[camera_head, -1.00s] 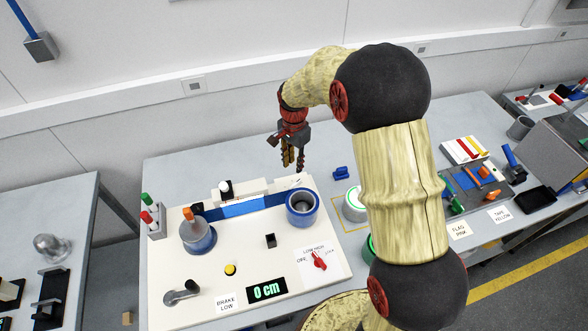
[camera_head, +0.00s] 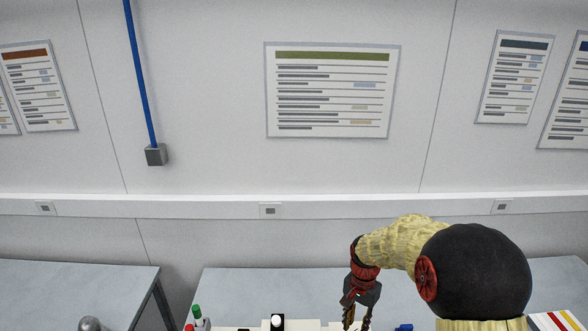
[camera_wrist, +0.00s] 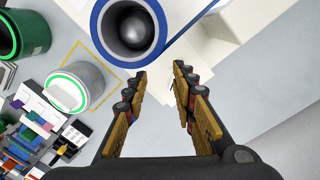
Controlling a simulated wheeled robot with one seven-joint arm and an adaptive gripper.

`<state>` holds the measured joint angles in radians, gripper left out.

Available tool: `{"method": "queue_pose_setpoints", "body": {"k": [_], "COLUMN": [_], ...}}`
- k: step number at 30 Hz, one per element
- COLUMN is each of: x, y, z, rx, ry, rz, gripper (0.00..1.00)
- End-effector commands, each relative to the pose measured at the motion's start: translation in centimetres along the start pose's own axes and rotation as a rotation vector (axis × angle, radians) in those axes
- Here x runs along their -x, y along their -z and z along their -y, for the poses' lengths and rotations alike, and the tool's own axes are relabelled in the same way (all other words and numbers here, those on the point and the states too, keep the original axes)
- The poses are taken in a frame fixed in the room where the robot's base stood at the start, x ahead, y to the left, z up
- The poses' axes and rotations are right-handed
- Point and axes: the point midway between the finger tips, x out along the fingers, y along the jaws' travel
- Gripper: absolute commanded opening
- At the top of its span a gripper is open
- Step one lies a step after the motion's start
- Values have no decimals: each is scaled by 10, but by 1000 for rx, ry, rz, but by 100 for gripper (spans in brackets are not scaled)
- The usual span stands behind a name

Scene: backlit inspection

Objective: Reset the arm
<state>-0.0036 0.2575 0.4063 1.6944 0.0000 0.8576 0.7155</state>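My gripper (camera_wrist: 160,92) points down over the bench in the wrist view. Its two fingers are spread apart with nothing between them. In the head view my gripper (camera_head: 357,312) is at the bottom edge, above the back of the bench, with its fingertips near the frame's lower limit. My arm is bent, with its black joint at the lower right of the head view.
A green-rimmed white container (camera_wrist: 76,86) and a dark green one (camera_wrist: 24,35) stand to the left. Posters (camera_head: 331,90) hang on the wall. Bare bench (camera_wrist: 250,75) lies at right.

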Motion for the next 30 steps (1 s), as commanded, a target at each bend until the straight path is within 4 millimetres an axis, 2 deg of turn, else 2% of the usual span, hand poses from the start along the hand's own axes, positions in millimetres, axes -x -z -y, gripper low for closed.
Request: {"method": "queue_pose_setpoints", "body": {"k": [6,11,18,24,30], "x": [30,58,98,118,130], "y": [-40,-69,-122,-163,-194], "z": [-35,-60,-107,-142,-170], "rx": [252,402,606,699,705], "ry": [2,21,61,97,145], "rz": [-4,-38,-141,-256,-392], "gripper": [26,26,26,26,26]}}
